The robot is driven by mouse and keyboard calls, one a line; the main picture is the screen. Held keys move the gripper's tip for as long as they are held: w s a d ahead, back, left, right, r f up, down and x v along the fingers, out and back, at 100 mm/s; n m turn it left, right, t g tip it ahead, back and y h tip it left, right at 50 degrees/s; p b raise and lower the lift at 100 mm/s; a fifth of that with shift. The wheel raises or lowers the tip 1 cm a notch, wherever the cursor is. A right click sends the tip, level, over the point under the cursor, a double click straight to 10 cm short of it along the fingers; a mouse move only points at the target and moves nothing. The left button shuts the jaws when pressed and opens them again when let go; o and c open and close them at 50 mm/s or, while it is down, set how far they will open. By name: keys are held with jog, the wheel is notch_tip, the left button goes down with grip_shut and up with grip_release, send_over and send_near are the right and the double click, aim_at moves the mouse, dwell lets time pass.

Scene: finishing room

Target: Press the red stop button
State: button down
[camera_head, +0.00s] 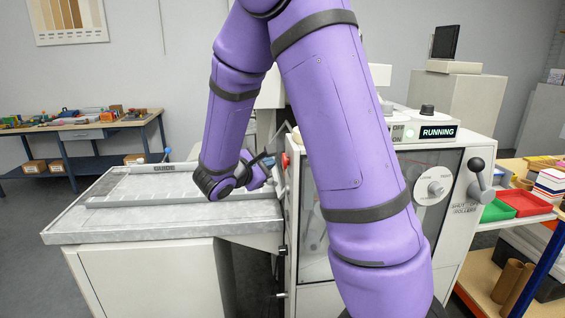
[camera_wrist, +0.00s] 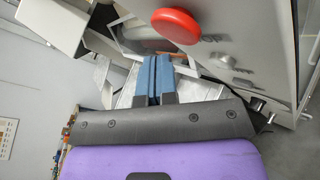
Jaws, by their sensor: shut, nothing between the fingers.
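The red stop button (camera_wrist: 176,26) is a round red mushroom cap on the grey machine panel. It shows large at the top of the wrist view, beyond and a little right of my fingertips. In the head view only a small part of the red button (camera_head: 285,160) shows, on the machine's left side. My gripper (camera_wrist: 153,62) has its two blue fingers shut together with nothing between them. In the head view my gripper (camera_head: 268,163) is beside the machine's left side, close to the button. The wrist view shows the fingertips apart from the cap.
The machine's sign (camera_head: 438,132) reads RUNNING. A grey infeed table (camera_head: 150,228) with a guide bar (camera_head: 185,200) lies under my gripper. A lever (camera_head: 478,180) and a dial (camera_head: 434,188) are on the machine's front. A shelf with red trays (camera_head: 522,203) stands right.

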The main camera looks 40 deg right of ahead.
jog(key=shift+s+d, duration=0.1)
jog(key=shift+d, duration=0.05)
jog(key=shift+s+d, duration=0.15)
jog(key=shift+d, duration=0.05)
jog(key=shift+s+d, duration=0.25)
jog(key=shift+d, duration=0.1)
dwell(1.0)
jog(key=shift+a, duration=0.1)
jog(key=shift+w+a, duration=0.5)
jog(key=shift+a, duration=0.1)
jog(key=shift+a, duration=0.1)
jog(key=w+a, duration=0.1)
jog(key=a, duration=0.1)
jog(key=w+a, duration=0.1)
jog(key=a, duration=0.1)
jog(key=shift+w, duration=0.4)
dwell(0.9)
